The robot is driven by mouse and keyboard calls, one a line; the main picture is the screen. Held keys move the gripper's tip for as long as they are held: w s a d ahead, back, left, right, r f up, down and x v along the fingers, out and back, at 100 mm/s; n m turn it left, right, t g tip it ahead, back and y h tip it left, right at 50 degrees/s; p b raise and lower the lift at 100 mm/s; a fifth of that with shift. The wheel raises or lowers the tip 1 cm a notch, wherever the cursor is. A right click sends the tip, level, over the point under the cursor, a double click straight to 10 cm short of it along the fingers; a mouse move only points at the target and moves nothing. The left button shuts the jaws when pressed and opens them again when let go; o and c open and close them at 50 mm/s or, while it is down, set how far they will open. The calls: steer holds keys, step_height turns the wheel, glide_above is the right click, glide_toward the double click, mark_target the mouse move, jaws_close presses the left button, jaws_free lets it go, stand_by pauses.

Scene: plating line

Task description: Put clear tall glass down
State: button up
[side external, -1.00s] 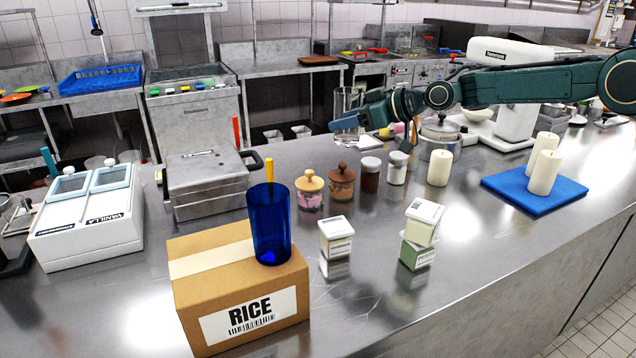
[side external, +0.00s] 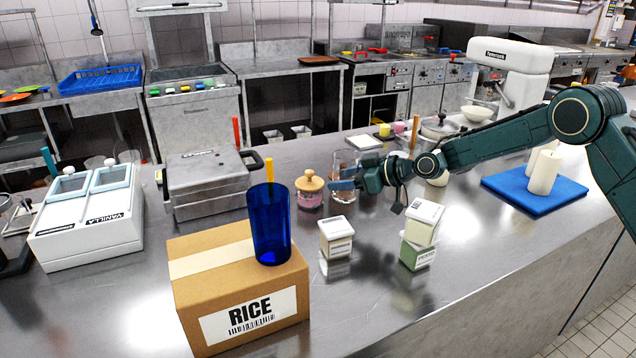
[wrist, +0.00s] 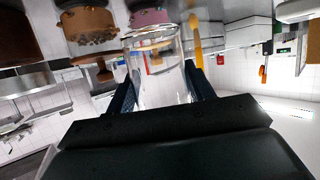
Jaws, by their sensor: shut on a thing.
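The clear tall glass (side external: 343,165) stands upright between my fingers, left of centre in the side external view, just right of the jar with a round wooden lid (side external: 309,189). My gripper (side external: 343,182) reaches in from the right and is shut on it. In the wrist view the glass (wrist: 158,80) lies between the two dark fingers of my gripper (wrist: 162,92). The glass's base is low, near the counter (side external: 383,295). I cannot tell whether it touches.
Two stacked tubs (side external: 420,233) and a single white-lidded tub (side external: 336,238) stand in front of my gripper. The rice box (side external: 240,285) bears a blue tumbler (side external: 268,225). A blue board (side external: 510,192) with candles is at right. The front middle counter is clear.

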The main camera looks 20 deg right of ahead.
mark_target(349, 196)
steer(key=shift+f, duration=0.5)
steer(key=shift+f, duration=2.1)
steer(key=shift+f, duration=0.15)
steer(key=o, duration=0.9)
steer(key=shift+v, duration=0.75)
steer(key=v, duration=1)
steer(key=shift+s+d, duration=0.15)
steer(key=shift+d, duration=0.05)
steer(key=shift+c, duration=0.3)
